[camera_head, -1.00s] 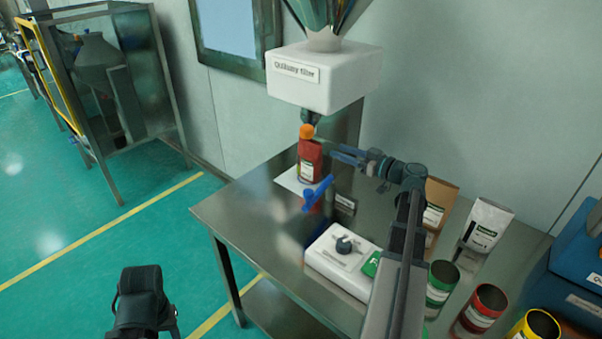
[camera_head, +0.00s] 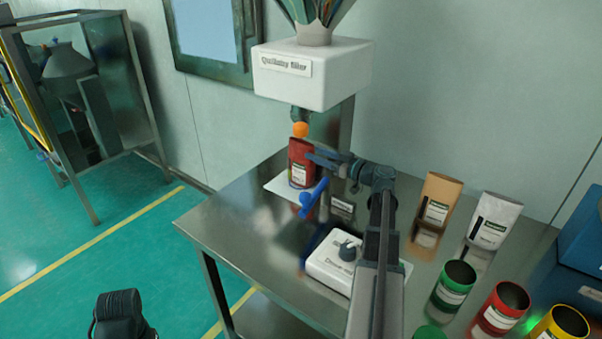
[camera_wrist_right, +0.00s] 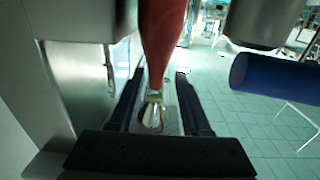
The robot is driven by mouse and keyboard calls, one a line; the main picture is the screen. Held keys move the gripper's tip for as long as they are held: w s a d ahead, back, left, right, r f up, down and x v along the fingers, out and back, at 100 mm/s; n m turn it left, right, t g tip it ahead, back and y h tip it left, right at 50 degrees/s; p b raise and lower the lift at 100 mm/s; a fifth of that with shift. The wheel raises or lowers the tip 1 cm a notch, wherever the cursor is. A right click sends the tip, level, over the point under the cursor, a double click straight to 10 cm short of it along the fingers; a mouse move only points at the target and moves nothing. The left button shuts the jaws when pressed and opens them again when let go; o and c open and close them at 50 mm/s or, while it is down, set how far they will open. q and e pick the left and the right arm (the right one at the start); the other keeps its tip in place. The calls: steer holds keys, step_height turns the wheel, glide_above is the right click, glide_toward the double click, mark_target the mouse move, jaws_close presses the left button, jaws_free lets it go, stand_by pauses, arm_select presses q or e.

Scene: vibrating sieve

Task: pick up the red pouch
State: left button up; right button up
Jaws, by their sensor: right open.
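The red pouch (camera_head: 301,165) has a white label and stands upright on a white plate (camera_head: 275,187), under the nozzle of the white filler box (camera_head: 312,75). My right gripper (camera_head: 311,158) reaches in from the right at the height of the pouch's upper part. In the right wrist view the red pouch (camera_wrist_right: 162,40) shows between the two dark fingers of the right gripper (camera_wrist_right: 160,88). The jaws are open, with a finger on either side. I cannot tell whether a finger touches the pouch. My left gripper's fingers do not show.
An orange ball (camera_head: 300,129) is just above the pouch. A white device (camera_head: 330,258) is nearer on the metal table (camera_head: 235,215). Brown (camera_head: 438,200) and white (camera_head: 494,220) pouches and open cans stand right.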

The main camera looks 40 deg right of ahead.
mark_target(296, 146)
steer(key=x, duration=0.4)
steer(key=shift+d+x, duration=0.1)
steer(key=shift+x, duration=1.2)
steer(key=shift+d+x, duration=0.15)
steer(key=shift+x, duration=1.2)
steer(key=shift+f, duration=0.15)
jaws_close()
